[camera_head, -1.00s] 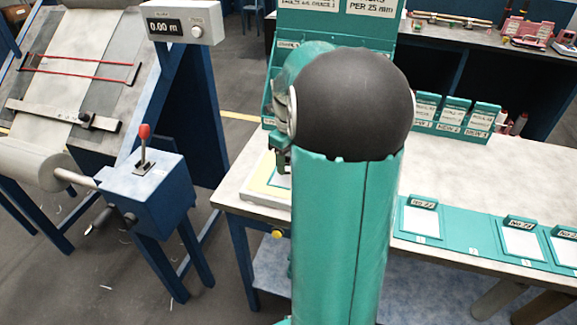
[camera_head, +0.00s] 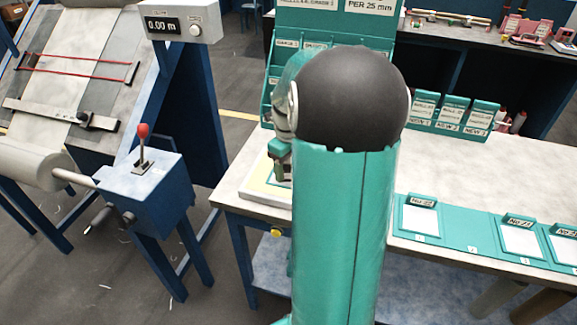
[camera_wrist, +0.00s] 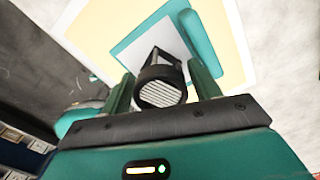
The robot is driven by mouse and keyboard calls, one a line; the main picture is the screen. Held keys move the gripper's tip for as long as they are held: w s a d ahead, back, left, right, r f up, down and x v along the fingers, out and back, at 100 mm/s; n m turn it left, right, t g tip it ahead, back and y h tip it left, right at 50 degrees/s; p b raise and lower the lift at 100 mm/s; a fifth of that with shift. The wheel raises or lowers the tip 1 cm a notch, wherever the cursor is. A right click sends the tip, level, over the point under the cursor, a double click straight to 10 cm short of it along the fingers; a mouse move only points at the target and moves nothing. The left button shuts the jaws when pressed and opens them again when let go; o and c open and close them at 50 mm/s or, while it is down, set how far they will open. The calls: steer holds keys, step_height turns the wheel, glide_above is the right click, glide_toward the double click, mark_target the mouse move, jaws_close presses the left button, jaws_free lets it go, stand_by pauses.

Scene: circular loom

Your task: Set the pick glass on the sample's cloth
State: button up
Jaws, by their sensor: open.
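In the wrist view the pick glass (camera_wrist: 160,84), a small black stand with a round lens, is between the two green fingers of my gripper (camera_wrist: 162,90). The gripper is open, with a finger on each side of the glass. Pale stripes show in the lens. Behind the glass is the sample's pale cloth (camera_wrist: 139,49) on a teal holder (camera_wrist: 203,43). I cannot tell for sure whether the glass's foot touches the cloth. In the head view my gripper (camera_head: 281,170) is partly hidden behind my arm, and the glass is hidden.
The cloth's holder lies on a yellow-bordered board (camera_head: 262,185) at the left end of the table (camera_head: 440,165). A teal card rack (camera_head: 455,115) stands at the back. A teal tray with white cards (camera_head: 470,236) lies along the front right. A blue crank box (camera_head: 150,190) stands left.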

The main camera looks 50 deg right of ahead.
step_height(320, 180, up, 12)
steer(key=shift+r, duration=0.1)
steer(key=s+a+r+n+t+h, duration=0.1)
steer(key=a+r+n, duration=0.1)
steer(key=a+n, duration=0.65)
steer(key=s+a+r+n+t, duration=0.1)
steer(key=a+r+n, duration=0.1)
steer(key=a+n, duration=0.65)
steer(key=s+a+f+n+t, duration=0.1)
steer(key=s+a+n, duration=0.3)
steer(key=a+n, duration=0.3)
steer(key=s+a+f+n+t+y, duration=0.1)
steer(key=s+a+f+n+t, duration=0.1)
steer(key=s+a+n, duration=0.2)
steer(key=a+n, duration=0.3)
steer(key=n, duration=0.4)
steer(key=shift+s+t, duration=0.25)
steer(key=shift+t, duration=0.05)
steer(key=c, duration=0.6)
steer(key=shift+o, duration=0.2)
